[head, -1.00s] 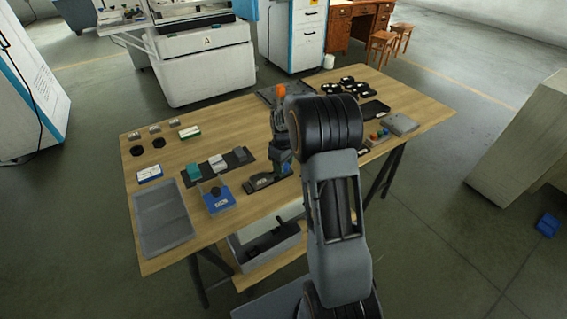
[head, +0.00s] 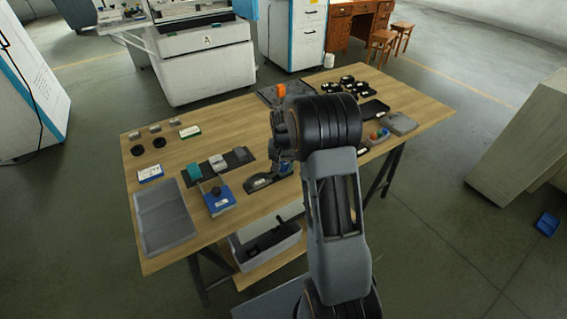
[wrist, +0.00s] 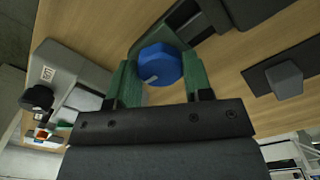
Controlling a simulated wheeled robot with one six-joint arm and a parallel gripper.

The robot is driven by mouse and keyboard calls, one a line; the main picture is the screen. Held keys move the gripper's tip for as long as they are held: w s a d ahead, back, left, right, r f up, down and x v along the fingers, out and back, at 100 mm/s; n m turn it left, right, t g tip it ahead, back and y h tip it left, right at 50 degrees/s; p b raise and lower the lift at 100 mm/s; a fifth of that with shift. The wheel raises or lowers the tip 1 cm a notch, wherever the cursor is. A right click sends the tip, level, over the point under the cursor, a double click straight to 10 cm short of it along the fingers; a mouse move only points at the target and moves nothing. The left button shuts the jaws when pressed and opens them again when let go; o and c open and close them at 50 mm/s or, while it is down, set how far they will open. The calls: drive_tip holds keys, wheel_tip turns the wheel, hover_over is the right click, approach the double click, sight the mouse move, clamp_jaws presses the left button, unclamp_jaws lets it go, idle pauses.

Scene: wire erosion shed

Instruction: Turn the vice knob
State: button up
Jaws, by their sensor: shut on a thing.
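The vice knob (wrist: 160,66) is blue and faceted, with a small pale mark on its face, in the wrist view. My gripper (wrist: 162,54) has its two green fingers on either side of the knob and is shut on it. A dark grey vice body (wrist: 213,12) lies just beyond the knob. In the head view the dark vice base (head: 258,183) shows on the wooden table, left of my arm. My wrist hides most of the knob and fingers there.
The wooden table (head: 235,125) carries a grey tray (head: 165,215) and a blue box with a black knob (head: 220,204) to the left. A dark plate with blocks (head: 240,154) stands close to the vice. Black round parts (head: 358,88) lie at the back right.

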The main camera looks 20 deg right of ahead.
sight(283, 165)
drive_tip(key=m, duration=0.5)
drive_tip(key=shift+m, duration=0.3)
drive_tip(key=m, duration=0.4)
drive_tip(key=shift+m, duration=0.4)
drive_tip(key=o, duration=0.9)
wheel_tip(283, 165, up, 14)
drive_tip(key=shift+f+p, duration=0.1)
drive_tip(key=shift+p, duration=0.4)
idle(0.3)
